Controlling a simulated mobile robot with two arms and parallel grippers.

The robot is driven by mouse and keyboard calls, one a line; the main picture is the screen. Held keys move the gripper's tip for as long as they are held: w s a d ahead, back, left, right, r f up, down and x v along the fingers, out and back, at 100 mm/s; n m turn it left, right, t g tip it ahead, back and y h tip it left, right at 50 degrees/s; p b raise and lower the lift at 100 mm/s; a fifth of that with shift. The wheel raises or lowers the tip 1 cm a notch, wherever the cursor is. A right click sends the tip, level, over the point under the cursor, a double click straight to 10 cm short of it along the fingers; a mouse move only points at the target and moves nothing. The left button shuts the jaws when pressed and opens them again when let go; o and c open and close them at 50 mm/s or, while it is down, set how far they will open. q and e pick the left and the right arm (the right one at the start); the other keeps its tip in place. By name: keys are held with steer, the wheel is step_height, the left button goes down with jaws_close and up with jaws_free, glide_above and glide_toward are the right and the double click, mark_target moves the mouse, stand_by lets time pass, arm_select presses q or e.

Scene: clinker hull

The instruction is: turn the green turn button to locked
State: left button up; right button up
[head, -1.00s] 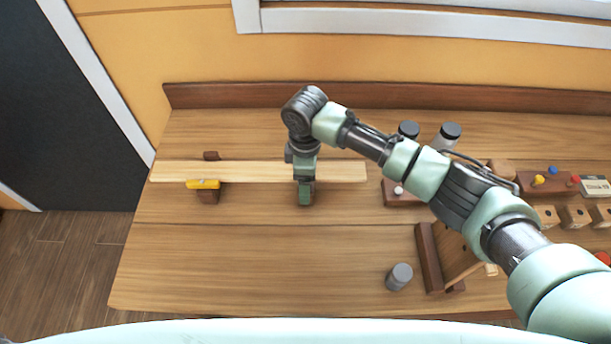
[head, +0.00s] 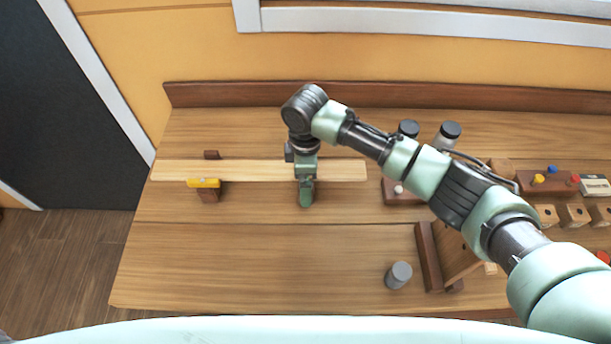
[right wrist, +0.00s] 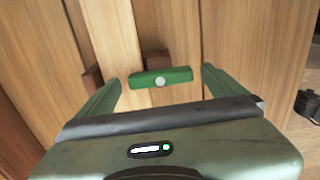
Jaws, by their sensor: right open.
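The green turn button (right wrist: 160,77) shows in the right wrist view as a green bar with a pale round pivot, lying crosswise over the end of a brown block beside the light plank (right wrist: 110,35). My right gripper (right wrist: 160,88) is open, with one finger off each end of the button and a gap on both sides. In the head view my right gripper (head: 306,190) is over the plank (head: 255,171) and hides the button. A yellow turn button (head: 203,183) sits on a brown block at the plank's left part. My left gripper is not in view.
Right of my gripper stand a small brown block with a white knob (head: 398,189), two dark-lidded jars (head: 446,135), a grey cylinder (head: 399,275) and a brown wooden stand (head: 430,258). The front left of the bench (head: 240,260) is clear.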

step_height(320, 180, up, 7)
steer(key=shift+f+b, duration=0.15)
steer(key=shift+b, duration=0.85)
steer(key=shift+r, duration=0.55)
